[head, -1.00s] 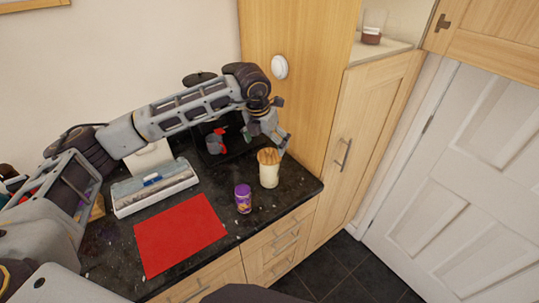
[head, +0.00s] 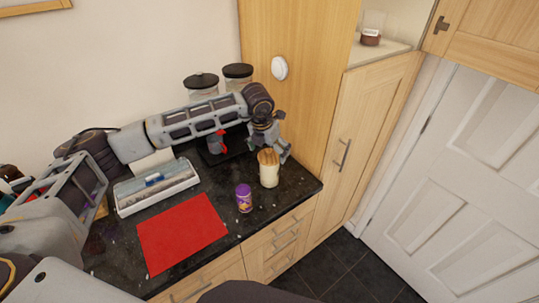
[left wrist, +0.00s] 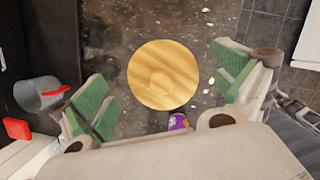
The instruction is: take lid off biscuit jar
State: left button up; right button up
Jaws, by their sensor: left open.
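The biscuit jar (head: 268,175) is a cream canister standing near the right end of the dark counter, with a round wooden lid (head: 268,156) on top. In the left wrist view the lid (left wrist: 163,75) shows from above as a pale wood disc with a round knob in its middle. My left gripper (head: 275,151) is just above and behind the jar in the head view. Its green-padded fingers (left wrist: 165,92) are open, one on each side of the lid, and do not appear to touch it. My right gripper is not in view.
A purple-capped jar (head: 243,198) stands close in front of the biscuit jar. A red mat (head: 182,235) lies to the left, with a grey and white box (head: 155,187) behind it. A grey and red mug (head: 216,142) is behind. A tall wooden cabinet (head: 300,80) rises at the right.

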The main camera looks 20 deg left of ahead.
aim_at(270, 150)
pick_arm(q)
jog(key=c, duration=1.1)
jog(key=shift+c, duration=0.2)
jog(key=shift+r, duration=0.75)
grip_shut()
jog(key=shift+r+b, duration=1.1)
jog(key=shift+r, duration=3.15)
